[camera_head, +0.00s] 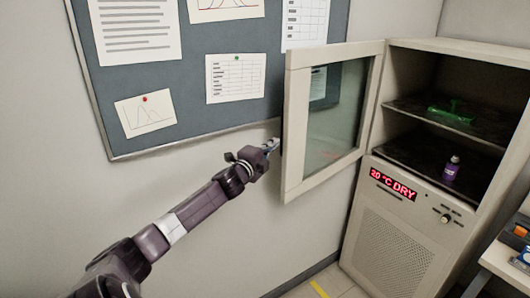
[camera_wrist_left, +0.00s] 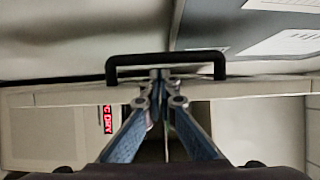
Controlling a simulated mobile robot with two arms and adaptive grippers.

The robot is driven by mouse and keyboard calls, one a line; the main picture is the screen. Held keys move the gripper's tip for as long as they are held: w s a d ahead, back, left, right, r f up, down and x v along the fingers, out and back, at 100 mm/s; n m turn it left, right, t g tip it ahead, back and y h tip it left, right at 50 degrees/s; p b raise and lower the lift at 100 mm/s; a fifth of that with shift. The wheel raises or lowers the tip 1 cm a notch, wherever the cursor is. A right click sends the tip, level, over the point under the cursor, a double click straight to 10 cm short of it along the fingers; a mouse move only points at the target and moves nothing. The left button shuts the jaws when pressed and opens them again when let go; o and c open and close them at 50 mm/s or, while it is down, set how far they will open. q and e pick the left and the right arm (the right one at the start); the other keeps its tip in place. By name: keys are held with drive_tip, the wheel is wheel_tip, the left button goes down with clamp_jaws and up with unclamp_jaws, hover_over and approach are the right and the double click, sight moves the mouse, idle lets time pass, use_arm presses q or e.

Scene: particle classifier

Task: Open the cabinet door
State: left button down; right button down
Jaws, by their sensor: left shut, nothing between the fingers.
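The cabinet (camera_head: 395,220) stands at the right in the head view. Its glass door (camera_head: 292,125) is swung wide open to the left, and the shelves inside are exposed. My left gripper (camera_head: 275,144) is at the outer left edge of the door, partly hidden by it. In the left wrist view the black door handle (camera_wrist_left: 165,58) lies across the tips of my left gripper (camera_wrist_left: 160,78). The fingers are close together with nothing visible between them. I cannot tell whether they touch the handle. My right gripper is not in view.
A green object (camera_head: 450,115) lies on the upper shelf, and a purple bottle (camera_head: 452,168) stands lower down. A red display (camera_head: 393,185) is on the cabinet front. A pinboard (camera_head: 190,80) hangs behind my left arm. A table (camera_head: 505,265) stands at the lower right.

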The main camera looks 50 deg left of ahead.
use_arm(q)
drive_tip(key=shift+v, duration=2.95)
wheel_tip(320, 180, down, 16)
drive_tip(key=s+a+n+g+b, duration=0.2)
drive_tip(key=n+g, duration=0.1)
drive_tip(key=s+d+f+n+g+b, duration=0.1)
drive_tip(key=s+d+f+n+g, duration=0.3)
drive_tip(key=f, duration=0.8)
drive_tip(key=s+d+f+m+h+b, duration=0.1)
drive_tip(key=s+d+f, duration=0.1)
drive_tip(key=s+f, duration=0.8)
drive_tip(key=s+d+f+n+g+b, duration=0.1)
drive_tip(key=s+d+f+n+g, duration=0.1)
drive_tip(key=f, duration=1.3)
drive_tip(key=s+d+f+n+g+h+b, duration=0.15)
drive_tip(key=s+d+f+g, duration=0.25)
drive_tip(key=s+d+f, duration=1.1)
drive_tip(key=s+d+f+n+g+h+b, duration=0.1)
drive_tip(key=s+d+f, duration=0.4)
drive_tip(key=s, duration=0.5)
drive_tip(key=s+d+f+n+g+h, duration=0.1)
drive_tip(key=s+d+f+g, duration=0.1)
drive_tip(key=s+d+f, duration=0.4)
drive_tip(key=s+d, duration=0.3)
drive_tip(key=s, duration=0.1)
drive_tip(key=shift+n+h+b, duration=0.35)
